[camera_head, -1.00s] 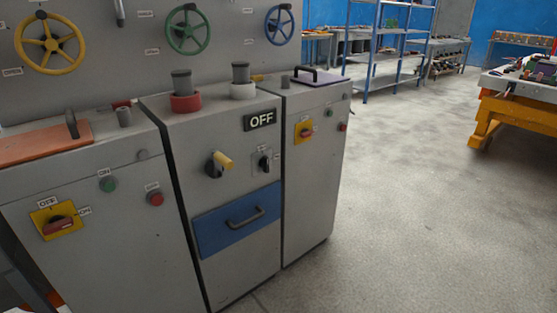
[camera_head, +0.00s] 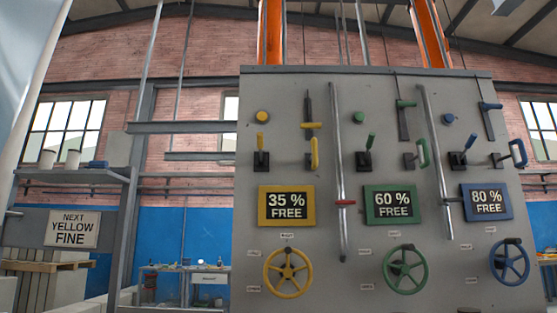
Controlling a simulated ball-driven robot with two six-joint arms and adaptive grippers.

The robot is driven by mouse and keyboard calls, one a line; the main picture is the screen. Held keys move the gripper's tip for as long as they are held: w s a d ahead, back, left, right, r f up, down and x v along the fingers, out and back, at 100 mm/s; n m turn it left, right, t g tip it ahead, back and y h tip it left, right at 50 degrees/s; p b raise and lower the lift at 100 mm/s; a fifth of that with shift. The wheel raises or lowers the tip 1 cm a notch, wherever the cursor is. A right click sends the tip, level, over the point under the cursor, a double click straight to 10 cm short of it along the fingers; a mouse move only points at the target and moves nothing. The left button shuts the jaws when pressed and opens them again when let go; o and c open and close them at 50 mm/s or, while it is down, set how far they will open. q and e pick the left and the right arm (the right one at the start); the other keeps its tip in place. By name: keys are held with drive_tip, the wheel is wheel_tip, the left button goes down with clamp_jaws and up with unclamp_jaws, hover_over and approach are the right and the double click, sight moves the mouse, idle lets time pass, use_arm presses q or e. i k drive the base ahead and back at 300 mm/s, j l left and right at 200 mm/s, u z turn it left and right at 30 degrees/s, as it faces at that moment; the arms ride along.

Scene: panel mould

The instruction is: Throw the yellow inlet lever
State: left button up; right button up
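A grey panel (camera_head: 345,230) carries a yellow column of controls at its left. A yellow-handled lever (camera_head: 261,145) stands upright on a black base. A yellow looped handle (camera_head: 314,153) is to its right, with a yellow T-handle (camera_head: 311,126) on a dark slide above it. A yellow round knob (camera_head: 263,117) sits above the lever. Below are a sign reading "35 % FREE" (camera_head: 287,206) and a yellow handwheel (camera_head: 287,272). The small labels are unreadable, so I cannot tell which lever is the inlet one. Neither gripper is in view.
Matching green (camera_head: 369,143) and blue (camera_head: 468,143) levers stand further right, with signs "60 % FREE" and "80 % FREE". A sign at left reads "NEXT YELLOW FINE" (camera_head: 72,229). Metal rods (camera_head: 339,190) run down the panel. A small table (camera_head: 185,270) stands behind.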

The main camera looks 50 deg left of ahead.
sight(259, 135)
drive_tip(key=k+j, duration=0.15)
drive_tip(key=j, duration=0.25)
drive_tip(key=k+j, duration=0.2)
drive_tip(key=j, duration=0.2)
drive_tip(key=k+j+z, duration=0.1)
drive_tip(key=j, duration=0.3)
drive_tip(key=k+j, duration=0.25)
drive_tip(key=j, duration=0.15)
drive_tip(key=k+j, duration=0.15)
drive_tip(key=j, duration=0.25)
drive_tip(key=k+j, duration=0.2)
drive_tip(key=j, duration=0.2)
drive_tip(key=z, duration=0.05)
